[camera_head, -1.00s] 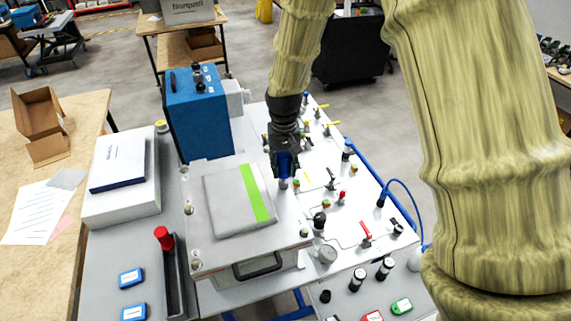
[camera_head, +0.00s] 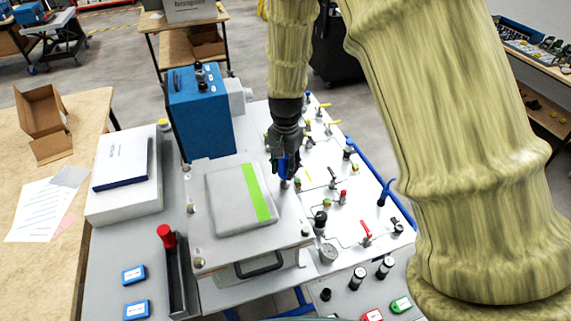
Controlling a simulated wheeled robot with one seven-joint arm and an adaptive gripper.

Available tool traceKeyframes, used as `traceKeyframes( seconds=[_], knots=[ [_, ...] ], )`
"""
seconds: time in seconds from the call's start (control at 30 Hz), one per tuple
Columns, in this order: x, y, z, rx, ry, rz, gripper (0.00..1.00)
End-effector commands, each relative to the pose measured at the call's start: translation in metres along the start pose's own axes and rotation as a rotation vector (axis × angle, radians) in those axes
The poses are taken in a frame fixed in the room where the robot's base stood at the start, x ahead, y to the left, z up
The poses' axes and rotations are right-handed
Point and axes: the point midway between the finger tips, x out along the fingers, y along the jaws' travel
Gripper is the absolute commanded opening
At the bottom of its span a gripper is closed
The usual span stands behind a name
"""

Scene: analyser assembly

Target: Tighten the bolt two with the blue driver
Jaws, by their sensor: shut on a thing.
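My gripper (camera_head: 282,153) points down over the far right corner of the grey analyser housing (camera_head: 215,257). It is shut on the blue driver (camera_head: 287,167), which stands about upright. The driver's lower end is at or just above a bolt (camera_head: 284,184) at that corner; I cannot tell whether they touch. Other bolt heads show on the housing at the left edge (camera_head: 191,208), near left corner (camera_head: 199,263) and near right corner (camera_head: 305,230). No number is readable on any bolt, so I cannot tell which is bolt two.
A red-handled driver (camera_head: 166,236) stands in a dark holder left of the housing. A blue box (camera_head: 199,115) rises behind it. A panel with valves and a gauge (camera_head: 328,253) lies to the right. A white case (camera_head: 122,205) is at left.

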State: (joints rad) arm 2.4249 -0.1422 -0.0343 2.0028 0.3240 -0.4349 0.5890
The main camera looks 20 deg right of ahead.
Motion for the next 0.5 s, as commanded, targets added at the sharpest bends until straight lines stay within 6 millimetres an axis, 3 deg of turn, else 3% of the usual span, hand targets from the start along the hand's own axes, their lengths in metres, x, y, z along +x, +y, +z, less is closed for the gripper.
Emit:
traceKeyframes(
  seconds=[0.5],
  knots=[
    [-0.0001, -0.0006, -0.0007, 0.709, 0.008, -0.001, 0.0]
  ],
)
